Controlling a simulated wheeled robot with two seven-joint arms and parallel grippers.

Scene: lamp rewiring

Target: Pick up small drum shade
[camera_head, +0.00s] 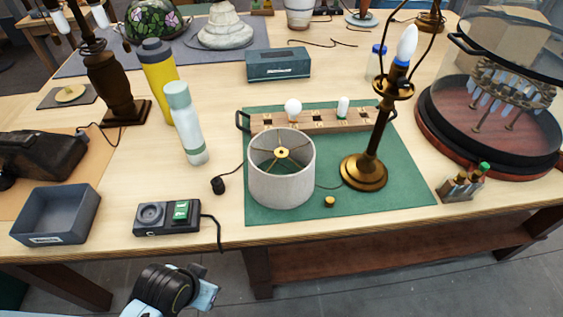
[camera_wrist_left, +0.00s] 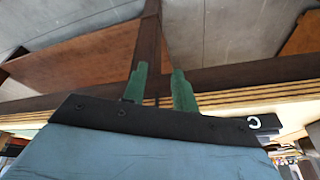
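The small drum shade (camera_head: 282,172) is a pale grey fabric drum with a brass spider fitting in its open top. It stands upright on the green mat (camera_head: 400,180), left of the brass lamp (camera_head: 365,170). The wrist of my left arm shows at the bottom edge of the head view, below the table's front edge and well apart from the shade. My left gripper (camera_wrist_left: 158,88) shows in the left wrist view with its two green fingers apart and nothing between them. The shade is not in that view. My right gripper is in neither view.
A wooden strip with bulbs (camera_head: 320,120) lies behind the shade. A black plug (camera_head: 218,185) and its cord lie to its left. A pale bottle (camera_head: 186,125), a switch box (camera_head: 167,213) and a grey tray (camera_head: 56,214) stand further left. A small bottle rack (camera_head: 460,187) stands right.

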